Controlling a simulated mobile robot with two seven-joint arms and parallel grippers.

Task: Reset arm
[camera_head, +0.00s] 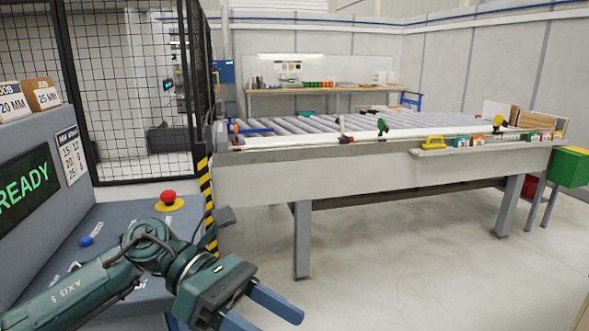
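My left arm comes in from the lower left. It passes in front of the grey control console (118,222). My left gripper (270,314) shows two blue fingers set apart with nothing between them. It is over the floor to the right of the console, and the lower finger is partly cut off by the bottom edge. My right arm and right gripper are not in view.
The console carries a red emergency button (168,200), a blue knob (86,241) and a display (25,190) reading READY. A roller table (330,178) with clamps stands ahead. A mesh fence (130,90) rises at left. The central floor (400,260) is clear.

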